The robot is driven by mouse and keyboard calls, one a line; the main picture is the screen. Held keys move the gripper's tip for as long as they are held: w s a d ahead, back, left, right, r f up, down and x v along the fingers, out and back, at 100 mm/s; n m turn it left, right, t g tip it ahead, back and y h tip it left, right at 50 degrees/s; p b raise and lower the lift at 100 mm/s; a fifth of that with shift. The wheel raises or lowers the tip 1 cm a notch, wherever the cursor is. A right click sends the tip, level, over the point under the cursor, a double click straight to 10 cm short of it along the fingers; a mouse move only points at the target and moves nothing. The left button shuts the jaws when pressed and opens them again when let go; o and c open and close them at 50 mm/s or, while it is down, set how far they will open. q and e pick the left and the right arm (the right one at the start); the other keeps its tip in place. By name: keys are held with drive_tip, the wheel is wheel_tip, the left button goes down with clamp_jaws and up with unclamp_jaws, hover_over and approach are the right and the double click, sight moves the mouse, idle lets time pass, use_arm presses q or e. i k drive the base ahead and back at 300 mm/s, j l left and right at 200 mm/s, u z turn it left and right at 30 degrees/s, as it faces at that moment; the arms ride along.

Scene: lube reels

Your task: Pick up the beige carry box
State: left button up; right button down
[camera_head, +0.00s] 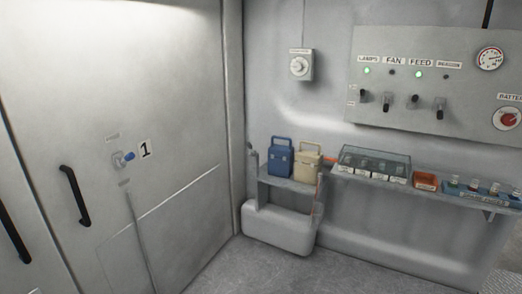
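The beige carry box (307,162) stands upright on a small grey shelf (291,184) in the corner, with its handle on top. A blue carry box (280,157) stands close beside it on the left. Neither of my grippers is in the head view.
A wall shelf to the right holds a clear-lidded case (375,163), an orange tray (426,181) and a blue tray (484,191) with small items. A control panel (437,75) hangs above. A large door (120,130) with a black handle (75,195) fills the left. Some floor (270,275) is clear in front.

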sight(308, 164)
drive_tip(key=i, duration=0.85)
drive_tip(key=i+j, duration=0.15)
drive_tip(key=i, duration=0.7)
